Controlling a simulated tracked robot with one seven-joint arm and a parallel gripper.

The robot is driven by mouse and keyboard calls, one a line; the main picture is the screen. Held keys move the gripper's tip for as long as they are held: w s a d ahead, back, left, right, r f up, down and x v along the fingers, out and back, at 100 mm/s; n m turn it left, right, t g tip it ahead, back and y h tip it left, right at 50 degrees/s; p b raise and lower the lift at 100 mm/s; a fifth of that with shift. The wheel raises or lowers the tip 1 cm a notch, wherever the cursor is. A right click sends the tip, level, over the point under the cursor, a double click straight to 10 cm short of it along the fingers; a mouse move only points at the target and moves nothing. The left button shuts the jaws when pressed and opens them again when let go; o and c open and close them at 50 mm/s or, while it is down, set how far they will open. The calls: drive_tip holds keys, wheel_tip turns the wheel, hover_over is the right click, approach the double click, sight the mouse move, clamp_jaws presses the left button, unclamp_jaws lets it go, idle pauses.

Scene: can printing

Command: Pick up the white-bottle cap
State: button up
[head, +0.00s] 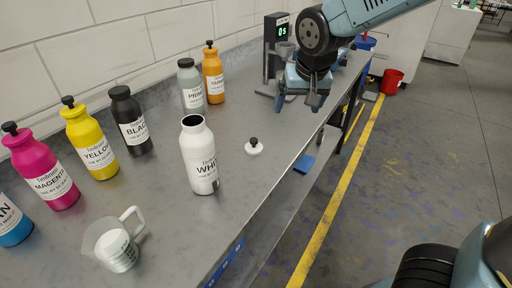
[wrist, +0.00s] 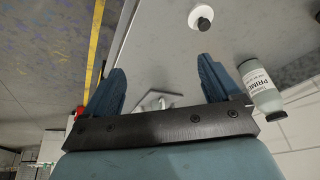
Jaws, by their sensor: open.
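The white-bottle cap (head: 254,147) is a white disc with a black knob. It lies flat, knob up, on the grey bench, to the right of the open white bottle (head: 199,158). The cap also shows at the top of the wrist view (wrist: 201,18), beyond the fingertips. My gripper (head: 299,102) hangs above the bench, farther along it than the cap and apart from it. In the wrist view its two blue fingers (wrist: 163,78) are spread wide with nothing between them.
A primer bottle (head: 191,88) and an orange varnish bottle (head: 213,73) stand near the wall. Black, yellow, magenta and blue bottles stand at left, with a measuring cup (head: 114,245) in front. A device with a display (head: 278,42) stands behind my gripper. The bench around the cap is clear.

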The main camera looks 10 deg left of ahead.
drive_tip(key=n, duration=0.1)
approach(254, 140)
drive_tip(key=shift+x, duration=5.3)
drive_tip(key=shift+c, duration=0.5)
drive_tip(key=c, duration=1)
drive_tip(key=shift+c, duration=0.2)
